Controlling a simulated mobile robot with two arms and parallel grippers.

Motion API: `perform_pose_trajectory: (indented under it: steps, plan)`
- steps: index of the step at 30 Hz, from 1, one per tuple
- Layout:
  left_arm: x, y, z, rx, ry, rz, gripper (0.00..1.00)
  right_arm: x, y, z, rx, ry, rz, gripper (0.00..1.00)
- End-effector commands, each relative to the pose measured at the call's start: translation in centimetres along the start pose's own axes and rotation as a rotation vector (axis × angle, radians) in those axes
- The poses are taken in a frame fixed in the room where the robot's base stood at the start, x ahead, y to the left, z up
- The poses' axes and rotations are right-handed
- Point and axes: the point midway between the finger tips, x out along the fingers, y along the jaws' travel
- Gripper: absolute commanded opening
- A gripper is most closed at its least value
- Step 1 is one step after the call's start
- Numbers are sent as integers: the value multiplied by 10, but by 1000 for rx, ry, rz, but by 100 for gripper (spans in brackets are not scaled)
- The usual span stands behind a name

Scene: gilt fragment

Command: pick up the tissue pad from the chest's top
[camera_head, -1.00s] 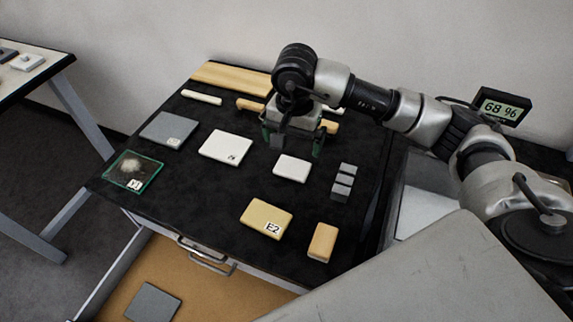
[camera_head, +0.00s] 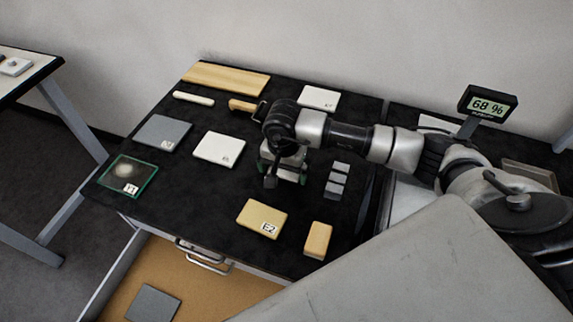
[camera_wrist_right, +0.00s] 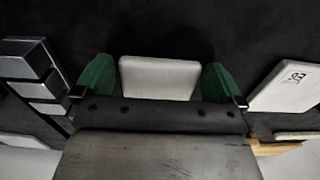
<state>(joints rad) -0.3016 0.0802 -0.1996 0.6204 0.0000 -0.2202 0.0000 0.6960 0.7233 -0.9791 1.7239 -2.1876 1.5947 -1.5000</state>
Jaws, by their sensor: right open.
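A small plain white pad (camera_wrist_right: 158,77), which I take for the tissue pad, lies on the black top of the chest (camera_head: 215,215). In the right wrist view it sits between the two green fingers of my right gripper (camera_wrist_right: 159,84), with dark gaps on both sides. The gripper is open; I cannot tell how far the fingertips are above the top. My left gripper is not in view.
A labelled white pad (camera_head: 219,149) lies left of the gripper, grey blocks (camera_head: 338,180) right. A yellow E2 pad (camera_head: 262,219) and an orange block (camera_head: 318,240) lie nearer. A glass plate (camera_head: 128,177) is at the left edge. The drawer (camera_head: 195,290) below is open.

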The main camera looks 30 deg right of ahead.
Motion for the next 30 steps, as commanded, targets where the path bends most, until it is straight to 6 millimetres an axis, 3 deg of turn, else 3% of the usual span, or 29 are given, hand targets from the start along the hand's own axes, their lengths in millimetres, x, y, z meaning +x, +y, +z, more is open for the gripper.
perform_pose_trajectory:
  steps: [5,12,23,30]
  plan:
    - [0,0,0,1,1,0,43,1,0,0,-1,0,0,100]
    - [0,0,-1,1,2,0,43,0,0,0,-1,0,0,67]
    - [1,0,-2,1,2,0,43,-2,0,0,-1,1,-1,67]
    - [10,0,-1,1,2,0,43,-24,-1,-1,-1,4,-3,67]
